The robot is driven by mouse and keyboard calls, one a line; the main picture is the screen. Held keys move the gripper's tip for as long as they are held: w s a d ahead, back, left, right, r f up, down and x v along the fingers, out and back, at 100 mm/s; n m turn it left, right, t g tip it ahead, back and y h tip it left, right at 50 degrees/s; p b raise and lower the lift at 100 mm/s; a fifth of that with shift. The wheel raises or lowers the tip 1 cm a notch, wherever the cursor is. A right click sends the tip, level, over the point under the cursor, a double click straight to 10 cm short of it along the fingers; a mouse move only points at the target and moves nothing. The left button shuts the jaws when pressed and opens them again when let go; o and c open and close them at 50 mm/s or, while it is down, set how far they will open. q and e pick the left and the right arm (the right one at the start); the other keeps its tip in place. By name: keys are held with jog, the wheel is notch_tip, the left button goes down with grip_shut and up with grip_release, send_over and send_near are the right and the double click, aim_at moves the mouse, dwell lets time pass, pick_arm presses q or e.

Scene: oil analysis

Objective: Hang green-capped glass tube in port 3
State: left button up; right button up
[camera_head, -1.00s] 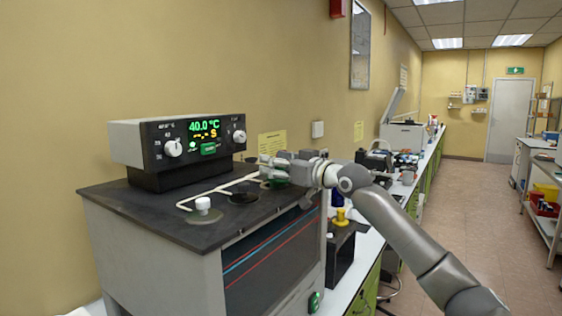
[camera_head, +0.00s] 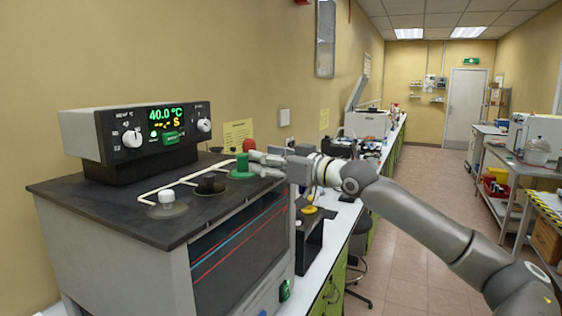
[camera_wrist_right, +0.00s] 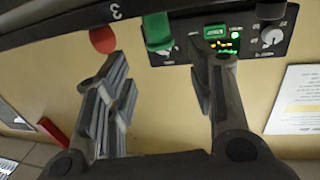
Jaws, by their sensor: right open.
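The green cap (camera_head: 242,167) of the glass tube stands upright at the far right end of the row of ports on the dark bath top (camera_head: 110,212). The tube below it is hidden inside the bath. My right gripper (camera_head: 262,160) is just right of the cap, apart from it as far as I can tell. In the right wrist view the green cap (camera_wrist_right: 157,32) shows beyond the open, empty fingers (camera_wrist_right: 160,72), near a printed 3 (camera_wrist_right: 116,12) on the dark edge. My left gripper is not in view.
A black cap (camera_head: 209,184) and a white cap (camera_head: 167,197) sit left of the green one. A red ball-like piece (camera_head: 249,145) is behind it. The control unit (camera_head: 140,137) stands at the back, reading 40.0 °C. A yellow piece (camera_head: 309,209) lies right of the bath.

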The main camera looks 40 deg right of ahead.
jog(key=shift+r+v, duration=0.15)
jog(key=shift+v, duration=0.9)
jog(key=shift+r+v, duration=0.15)
jog(key=shift+v, duration=0.9)
jog(key=shift+s+a, duration=0.1)
jog(key=shift+a, duration=0.05)
